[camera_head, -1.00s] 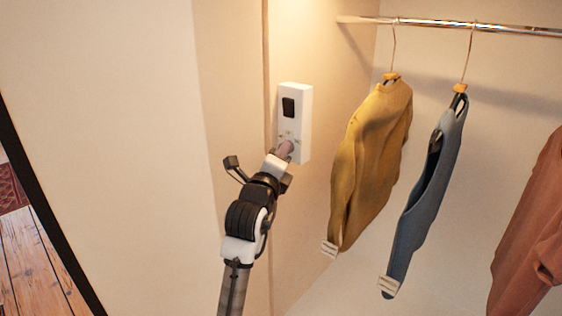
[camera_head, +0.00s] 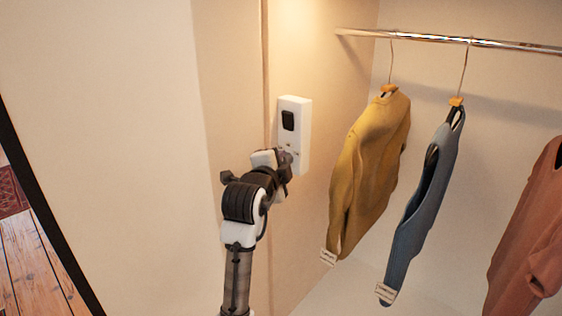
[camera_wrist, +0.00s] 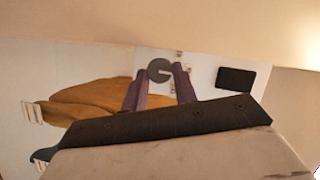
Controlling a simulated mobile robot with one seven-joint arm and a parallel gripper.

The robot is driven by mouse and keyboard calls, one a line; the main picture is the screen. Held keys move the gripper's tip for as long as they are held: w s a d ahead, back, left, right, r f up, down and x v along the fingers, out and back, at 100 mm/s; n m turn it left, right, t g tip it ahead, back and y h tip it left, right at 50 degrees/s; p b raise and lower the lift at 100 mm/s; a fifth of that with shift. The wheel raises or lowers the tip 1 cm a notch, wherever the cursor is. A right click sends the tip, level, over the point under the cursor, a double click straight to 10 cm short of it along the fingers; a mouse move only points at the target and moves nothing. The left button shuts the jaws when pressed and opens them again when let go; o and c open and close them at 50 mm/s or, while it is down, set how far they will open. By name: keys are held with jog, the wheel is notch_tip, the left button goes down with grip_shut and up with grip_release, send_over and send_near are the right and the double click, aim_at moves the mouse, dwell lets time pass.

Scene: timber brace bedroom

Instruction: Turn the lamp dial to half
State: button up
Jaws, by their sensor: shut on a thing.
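A white wall box (camera_head: 301,113) with a dark rectangular window is fixed to the cupboard's side wall. In the wrist view, the box's white face (camera_wrist: 207,72) carries a dark grey round dial (camera_wrist: 159,66) with a notch in its edge. My gripper (camera_wrist: 161,75) has its two purplish fingers at the dial, one on each side, and is shut on it. In the head view my gripper (camera_head: 286,157) is at the lower part of the box and hides the dial. The dial's exact setting cannot be read.
A mustard jumper (camera_head: 370,170), a blue-grey vest (camera_head: 425,200) and a rust jumper (camera_head: 530,230) hang from a metal rail (camera_head: 450,41) to the right. The mustard one hangs close to the box. A plain wall panel (camera_head: 110,130) stands to the left.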

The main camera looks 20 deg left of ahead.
dwell(0.4)
jog(key=o, duration=1)
jog(key=s+b, duration=0.1)
jog(key=s, duration=0.3)
jog(key=s+r+b, duration=0.1)
jog(key=s, duration=0.4)
jog(key=s+r+b, duration=0.1)
jog(key=s, duration=0.3)
jog(key=shift+s+d+r+b, duration=0.2)
jog(key=shift+s+d+b, duration=0.1)
jog(key=shift+s+b, duration=0.05)
